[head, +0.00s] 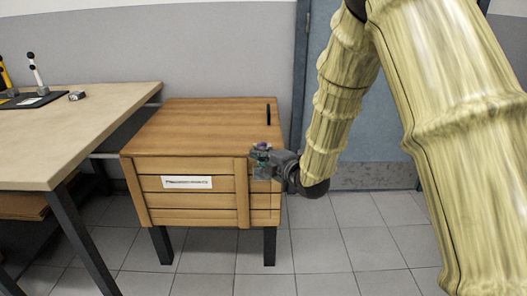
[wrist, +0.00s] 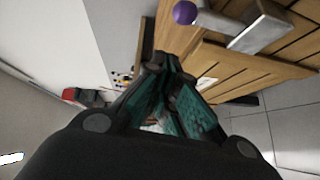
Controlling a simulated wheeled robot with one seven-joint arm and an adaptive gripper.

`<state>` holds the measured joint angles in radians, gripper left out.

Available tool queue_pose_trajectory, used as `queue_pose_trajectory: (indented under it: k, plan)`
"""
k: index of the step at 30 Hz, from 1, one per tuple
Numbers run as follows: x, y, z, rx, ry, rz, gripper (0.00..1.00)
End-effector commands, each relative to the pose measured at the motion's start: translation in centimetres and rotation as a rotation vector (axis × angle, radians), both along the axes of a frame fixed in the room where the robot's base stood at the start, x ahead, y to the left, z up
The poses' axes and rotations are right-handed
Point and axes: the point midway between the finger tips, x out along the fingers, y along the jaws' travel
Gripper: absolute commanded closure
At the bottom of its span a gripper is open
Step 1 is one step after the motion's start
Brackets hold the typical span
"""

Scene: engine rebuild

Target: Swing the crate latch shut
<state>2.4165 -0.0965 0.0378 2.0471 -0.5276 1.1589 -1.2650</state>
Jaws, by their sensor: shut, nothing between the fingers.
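The wooden crate (head: 195,125) stands on dark legs with its lid down. It also shows in the wrist view (wrist: 225,65). In the wrist view a purple ball knob (wrist: 185,12) and a grey metal bar (wrist: 262,32) lie at the crate's edge; they look like parts of the latch. In the head view a small purple spot shows above my gripper (head: 262,160), at the crate's front right. My gripper hides most of the latch there. In the wrist view my gripper's fingertips (wrist: 170,65) are together and empty, apart from the purple knob. Whether the latch touches its catch cannot be told.
A workbench (head: 80,120) stands to the left, with a dark mat (head: 30,101) and tools on it. A dark slot or handle (head: 268,114) is on the lid. A blue-grey door (head: 375,120) is behind on the right. The tiled floor (head: 335,250) in front is clear.

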Motion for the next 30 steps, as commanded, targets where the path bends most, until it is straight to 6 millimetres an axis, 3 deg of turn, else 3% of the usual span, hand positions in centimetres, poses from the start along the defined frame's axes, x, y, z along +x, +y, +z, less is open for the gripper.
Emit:
queue_pose_trajectory:
  k: [6,13,19,30]
  plan:
    - [-3.5,-3.0,1.0,0.000,0.001,-0.010,1.00]
    - [-6.2,-4.7,1.5,0.001,0.000,-0.009,1.00]
    - [-7.2,-5.3,1.7,0.001,-0.001,-0.008,1.00]
    - [-7.3,-5.3,1.6,0.002,0.002,-0.007,1.00]
